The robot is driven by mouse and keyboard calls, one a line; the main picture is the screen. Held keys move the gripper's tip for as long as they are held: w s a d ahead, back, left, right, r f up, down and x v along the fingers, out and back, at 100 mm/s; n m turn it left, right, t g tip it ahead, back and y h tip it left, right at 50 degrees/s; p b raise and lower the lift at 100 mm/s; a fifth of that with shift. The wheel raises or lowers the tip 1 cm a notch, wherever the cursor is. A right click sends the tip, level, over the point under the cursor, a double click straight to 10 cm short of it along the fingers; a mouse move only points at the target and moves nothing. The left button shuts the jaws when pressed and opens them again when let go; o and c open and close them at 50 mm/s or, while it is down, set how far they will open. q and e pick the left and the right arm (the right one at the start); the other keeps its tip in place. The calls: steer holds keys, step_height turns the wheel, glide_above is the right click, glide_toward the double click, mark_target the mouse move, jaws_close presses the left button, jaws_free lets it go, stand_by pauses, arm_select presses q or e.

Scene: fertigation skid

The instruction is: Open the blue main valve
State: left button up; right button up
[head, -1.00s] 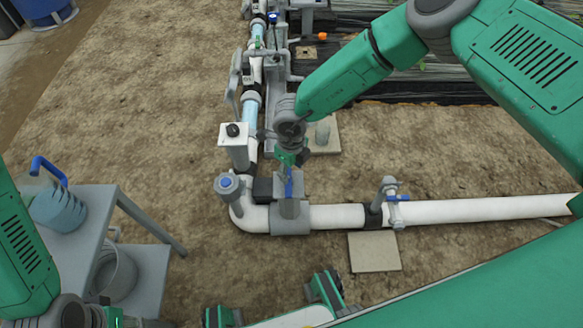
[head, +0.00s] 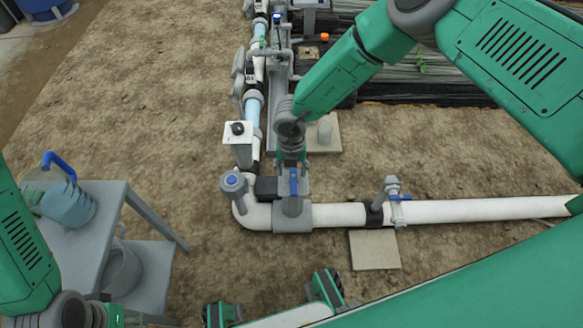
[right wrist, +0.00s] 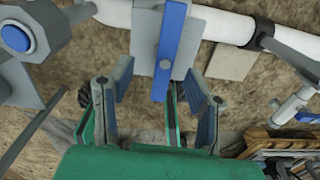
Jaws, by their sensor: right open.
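The blue main valve is a grey block on the white pipe with a blue lever (head: 293,182), near the pipe's corner in the head view. In the right wrist view the blue lever (right wrist: 170,45) runs lengthwise down the picture between my open fingers. My right gripper (head: 292,165) points down at the valve from behind it. In the right wrist view its fingers (right wrist: 160,88) stand apart on both sides of the lever, with visible gaps. I cannot tell how deep the lever sits between them. My left arm shows at the lower left, but its fingers are out of view.
A smaller valve with a blue handle (head: 399,197) sits right along the pipe. A blue-topped fitting (head: 233,183) and a white box (head: 238,140) stand close on the left. A grey table (head: 105,205) with a blue-handled jug (head: 68,200) is at lower left.

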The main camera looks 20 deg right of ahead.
mark_target(292, 176)
steer(key=shift+d+n, duration=0.2)
steer(key=shift+n, duration=0.1)
steer(key=shift+d, duration=0.25)
steer(key=shift+a+f+b, duration=0.3)
steer(key=shift+f+b, duration=0.05)
steer(key=shift+f, duration=0.2)
steer(key=shift+a+f, duration=0.1)
steer(key=shift+f, duration=0.3)
steer(key=shift+f+b, duration=0.95)
steer(key=shift+f, duration=0.35)
arm_select(q)
steer(key=shift+d+f, duration=0.2)
steer(key=shift+f, duration=0.4)
steer(key=shift+d+f, duration=0.15)
steer(key=shift+f, duration=0.4)
arm_select(e)
steer(key=shift+r, duration=0.1)
